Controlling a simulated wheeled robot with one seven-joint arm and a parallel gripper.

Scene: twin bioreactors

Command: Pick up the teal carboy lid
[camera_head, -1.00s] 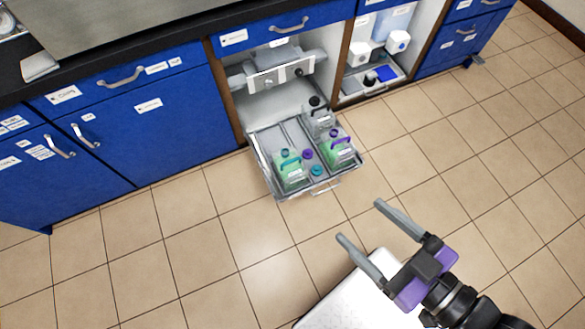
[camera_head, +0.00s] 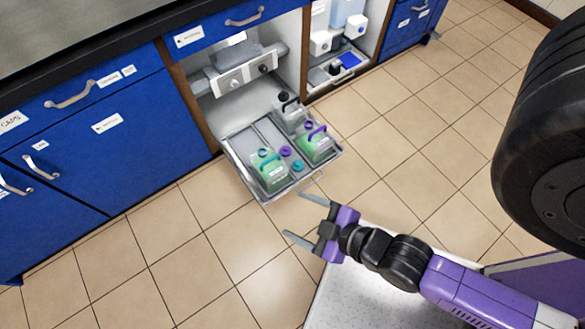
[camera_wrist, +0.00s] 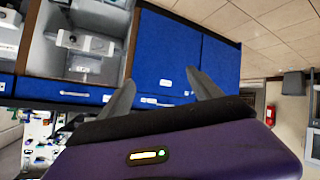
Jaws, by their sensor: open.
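A small teal lid (camera_head: 297,165) lies in the pulled-out tray (camera_head: 235,160), just right of a green-filled carboy (camera_head: 270,174) with a teal handle. A purple lid (camera_head: 285,151) lies close behind it. A second green-filled carboy (camera_head: 317,147) with a purple handle stands to the right. My gripper (camera_head: 296,214) is open and empty, in front of the tray and apart from it, with its fingers pointing left. The wrist view shows its two fingers (camera_wrist: 163,88) spread with nothing between them. The teal lid is not seen in the wrist view.
A clear carboy (camera_head: 292,116) with a black cap stands at the tray's back. Blue cabinets (camera_head: 120,140) flank the open bay on the left. The tiled floor (camera_head: 225,245) in front is clear.

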